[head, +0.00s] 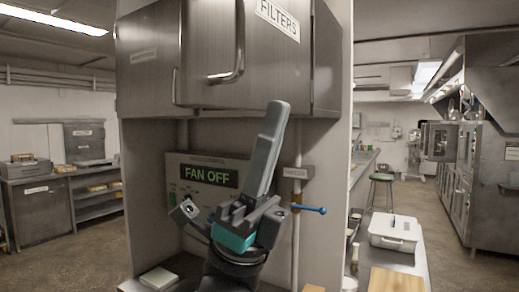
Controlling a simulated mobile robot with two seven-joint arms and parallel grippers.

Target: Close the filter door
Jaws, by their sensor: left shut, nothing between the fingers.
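The filter door is a brushed metal cabinet door (205,50) at the top middle of the head view, with a bowed handle (238,50) and a white FILTERS label (278,18). Its top is cut off by the frame. It seems to stand out from the cabinet, but I cannot tell how far. My left gripper (278,106) points up, shut and empty, with its tips in the picture just below the door's lower right part. I cannot tell whether they touch it. My right gripper is not in view.
A control panel (178,168) reading FAN OFF is behind my left gripper. A blue-knobbed lever (312,209) sticks out to its right. A white lidded container (395,233) and a wooden board (396,280) lie on the right counter. Open floor shows at the left.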

